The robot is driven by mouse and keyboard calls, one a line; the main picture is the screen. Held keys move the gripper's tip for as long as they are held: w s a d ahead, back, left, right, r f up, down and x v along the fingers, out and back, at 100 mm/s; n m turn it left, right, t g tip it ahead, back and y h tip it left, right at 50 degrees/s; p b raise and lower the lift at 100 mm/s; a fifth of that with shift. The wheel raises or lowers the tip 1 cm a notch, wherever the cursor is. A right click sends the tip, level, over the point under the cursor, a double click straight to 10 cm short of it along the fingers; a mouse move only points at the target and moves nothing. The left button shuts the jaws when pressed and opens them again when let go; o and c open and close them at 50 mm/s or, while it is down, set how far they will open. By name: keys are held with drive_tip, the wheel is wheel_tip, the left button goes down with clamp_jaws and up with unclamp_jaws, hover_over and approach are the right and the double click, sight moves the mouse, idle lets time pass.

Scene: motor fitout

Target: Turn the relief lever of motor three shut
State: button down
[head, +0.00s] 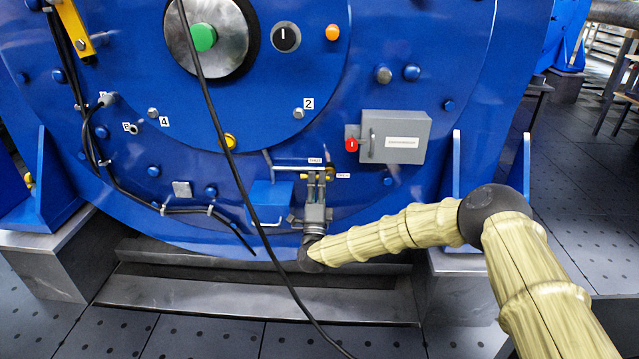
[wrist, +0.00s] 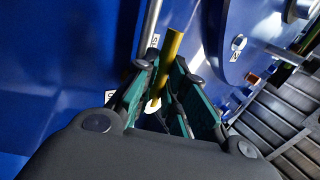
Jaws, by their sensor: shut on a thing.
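The relief lever is a yellow bar (wrist: 173,45) that stands between the green-padded fingers of my gripper (wrist: 165,95) in the wrist view. My gripper is shut on it. In the head view my gripper (head: 316,180) points up at the low front of the blue motor housing (head: 270,160), and a bit of yellow lever (head: 331,172) shows beside the fingertips. Most of the lever is hidden there by the fingers. Two small white labels sit by it, one above (head: 315,161) and one to the right (head: 343,176); their words are too small to read surely.
A thin silver pipe (head: 295,168) runs beside the lever, also seen in the wrist view (wrist: 150,28). A grey box (head: 408,128) with a red knob (head: 351,144) is up to the right. A black cable (head: 225,150) hangs across the front. A blue block (head: 270,195) is left of my gripper.

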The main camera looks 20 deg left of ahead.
drive_tip(key=shift+w+d, duration=0.15)
drive_tip(key=shift+d, duration=0.15)
drive_tip(key=c, duration=1.5)
unclamp_jaws()
drive_tip(key=v, duration=1.2)
drive_tip(key=shift+a, duration=0.15)
